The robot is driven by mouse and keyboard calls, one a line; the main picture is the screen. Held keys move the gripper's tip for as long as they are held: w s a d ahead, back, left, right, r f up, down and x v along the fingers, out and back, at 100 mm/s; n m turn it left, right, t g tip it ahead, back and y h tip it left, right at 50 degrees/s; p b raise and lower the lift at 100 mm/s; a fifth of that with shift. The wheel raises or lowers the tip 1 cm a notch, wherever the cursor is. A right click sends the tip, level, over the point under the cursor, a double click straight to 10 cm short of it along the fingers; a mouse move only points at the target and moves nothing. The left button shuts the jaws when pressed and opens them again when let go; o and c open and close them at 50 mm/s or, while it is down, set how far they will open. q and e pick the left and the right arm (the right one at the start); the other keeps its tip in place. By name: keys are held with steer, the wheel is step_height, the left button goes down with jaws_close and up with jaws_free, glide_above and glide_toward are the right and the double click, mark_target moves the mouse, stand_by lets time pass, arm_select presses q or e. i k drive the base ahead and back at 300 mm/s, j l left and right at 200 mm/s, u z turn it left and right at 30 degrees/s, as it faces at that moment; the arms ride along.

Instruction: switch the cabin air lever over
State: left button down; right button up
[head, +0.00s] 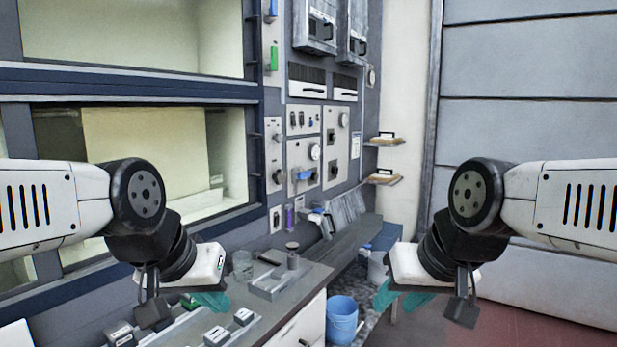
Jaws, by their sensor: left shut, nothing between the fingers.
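No label for the cabin air lever is readable, so I cannot tell which control it is. The back wall panel carries a blue handle (304,175) below a round gauge, a green handle (273,59) higher up on the left strip, and a purple handle (289,218) low down. My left gripper (210,301) is shut and empty, with teal fingers pointing down over the counter at the lower left. My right gripper (400,299) hangs at the lower right, apart from the panel; its teal fingers are partly hidden by its hand, so its opening is unclear.
A grey counter (300,291) with a glass jar (242,265) and a tray (272,287) lies below the panel. Small shelves (384,179) stick out right of the panel. Open air lies between my arms.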

mark_target(307, 174)
steer(key=i+l+u, duration=0.1)
steer(key=u, duration=0.25)
steer(key=i+l+u, duration=0.1)
steer(key=l+u, duration=0.15)
steer(key=u, duration=0.15)
steer(key=i+l+u, duration=0.15)
steer(key=l, duration=0.4)
steer(key=i+l+u, duration=0.2)
steer(key=l, duration=0.4)
steer(key=l+u, duration=0.15)
steer(key=l, duration=0.4)
steer(key=i+l, duration=0.1)
steer(key=l, duration=1.3)
steer(key=i+u, duration=0.05)
